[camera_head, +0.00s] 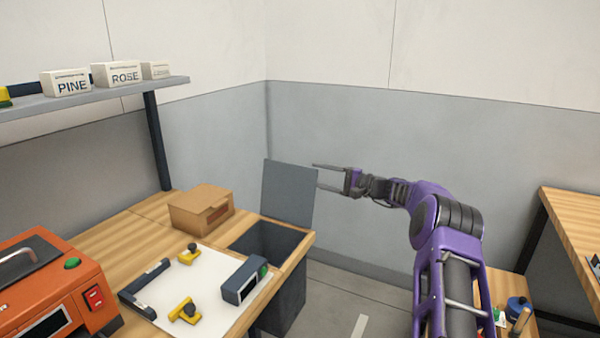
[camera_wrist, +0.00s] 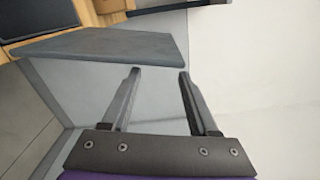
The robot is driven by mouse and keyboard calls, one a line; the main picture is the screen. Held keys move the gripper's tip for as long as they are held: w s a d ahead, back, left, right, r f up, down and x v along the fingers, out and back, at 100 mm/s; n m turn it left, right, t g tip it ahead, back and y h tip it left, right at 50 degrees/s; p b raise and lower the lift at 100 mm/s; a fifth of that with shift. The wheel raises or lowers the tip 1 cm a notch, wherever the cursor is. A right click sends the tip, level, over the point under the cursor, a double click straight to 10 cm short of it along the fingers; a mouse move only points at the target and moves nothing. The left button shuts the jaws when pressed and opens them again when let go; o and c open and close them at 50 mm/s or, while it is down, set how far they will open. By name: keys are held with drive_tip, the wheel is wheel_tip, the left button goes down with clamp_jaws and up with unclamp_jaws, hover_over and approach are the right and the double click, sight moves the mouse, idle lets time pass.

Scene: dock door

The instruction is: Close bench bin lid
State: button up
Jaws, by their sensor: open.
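The bench bin (camera_head: 285,300) is a dark grey box set at the right end of the wooden bench, with its opening showing. Its grey lid (camera_head: 288,192) stands open, roughly upright, at the back of the opening. In the wrist view the lid (camera_wrist: 110,48) lies across the upper part, just beyond the fingertips. My gripper (camera_head: 315,176) is at the right of the lid near its top edge, with fingers pointing left. In the wrist view my gripper (camera_wrist: 158,72) has its two fingers apart with nothing between them. I cannot tell whether a fingertip touches the lid.
A cardboard box (camera_head: 201,210) sits on the bench left of the bin. A white sheet (camera_head: 205,285) bears yellow clamps and dark fixtures. An orange machine (camera_head: 50,285) stands at lower left. A shelf (camera_head: 100,98) with labelled boxes hangs above. Walls are close behind the lid.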

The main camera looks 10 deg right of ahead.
sight(300, 171)
drive_tip(key=x, duration=0.6)
drive_tip(key=shift+w+a, duration=0.25)
drive_tip(key=shift+a, duration=0.05)
clamp_jaws()
idle(1.1)
